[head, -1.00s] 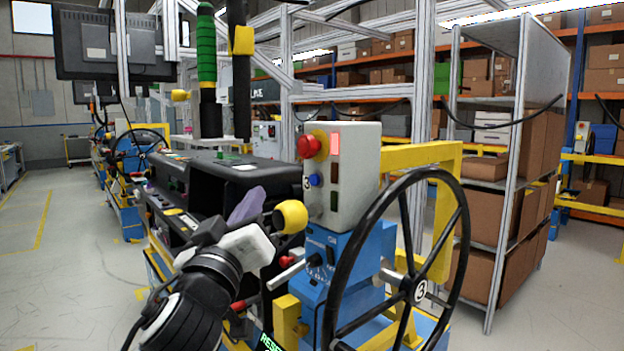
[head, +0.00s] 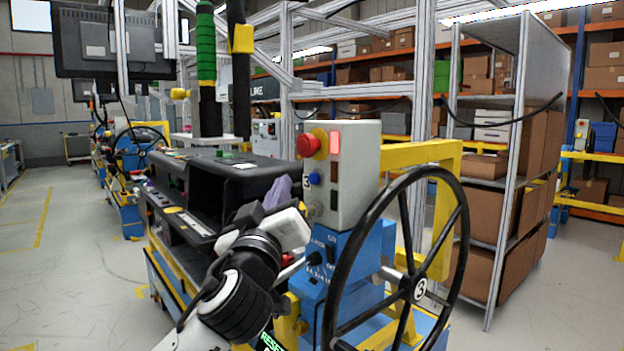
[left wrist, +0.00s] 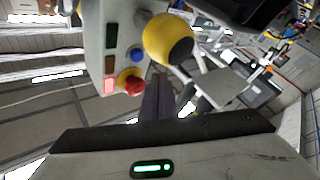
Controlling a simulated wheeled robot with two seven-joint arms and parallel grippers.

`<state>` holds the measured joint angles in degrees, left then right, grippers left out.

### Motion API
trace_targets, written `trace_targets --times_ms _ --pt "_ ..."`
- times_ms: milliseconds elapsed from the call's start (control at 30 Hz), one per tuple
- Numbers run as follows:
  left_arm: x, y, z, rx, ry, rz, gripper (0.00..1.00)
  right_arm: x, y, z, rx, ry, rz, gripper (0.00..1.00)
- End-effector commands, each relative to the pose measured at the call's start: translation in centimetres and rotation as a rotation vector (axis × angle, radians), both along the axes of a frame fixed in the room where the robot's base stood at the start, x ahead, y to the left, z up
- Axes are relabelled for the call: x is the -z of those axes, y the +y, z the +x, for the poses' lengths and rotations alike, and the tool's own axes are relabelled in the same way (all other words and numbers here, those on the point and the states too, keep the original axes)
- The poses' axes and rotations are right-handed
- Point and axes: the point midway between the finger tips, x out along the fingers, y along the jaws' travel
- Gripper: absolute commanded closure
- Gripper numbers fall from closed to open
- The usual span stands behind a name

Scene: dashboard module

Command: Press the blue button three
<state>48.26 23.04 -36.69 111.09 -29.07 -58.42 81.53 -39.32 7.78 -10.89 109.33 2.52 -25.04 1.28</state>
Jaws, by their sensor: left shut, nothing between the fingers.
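The blue button (head: 314,178) sits on the left-facing side of a white control box (head: 355,180), below a red mushroom button (head: 308,145). A small "3" label is beside it. In the left wrist view, the blue button (left wrist: 137,54) shows near the red button (left wrist: 132,84). My left gripper (head: 283,187) is shut and empty, with purple-grey fingers just left of the box. In the head view its tips appear slightly lower than the blue button, with a small gap. In the wrist view the fingers (left wrist: 158,85) point near the red button. My right gripper is out of view.
A black handwheel (head: 418,289) stands right of the box, on a blue stand (head: 325,270). A yellow ball knob (left wrist: 168,38) is close to the fingers in the wrist view. A black dashboard module (head: 225,172) is behind left. A yellow frame (head: 425,153) stands behind the box.

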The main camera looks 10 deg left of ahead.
Motion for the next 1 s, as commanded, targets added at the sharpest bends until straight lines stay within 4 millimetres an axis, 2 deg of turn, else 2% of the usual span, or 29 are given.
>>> trace_targets --times_ms 100,300,1000 --pt "0.2 -0.9 1.2 0.002 0.001 -0.004 1.00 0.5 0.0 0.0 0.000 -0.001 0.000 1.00" --pt "0.1 -1.7 2.2 0.000 0.000 -0.001 1.00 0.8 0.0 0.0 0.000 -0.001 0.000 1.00" --pt "0.0 -1.9 2.4 0.000 0.001 0.000 1.00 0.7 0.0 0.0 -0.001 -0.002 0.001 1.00"
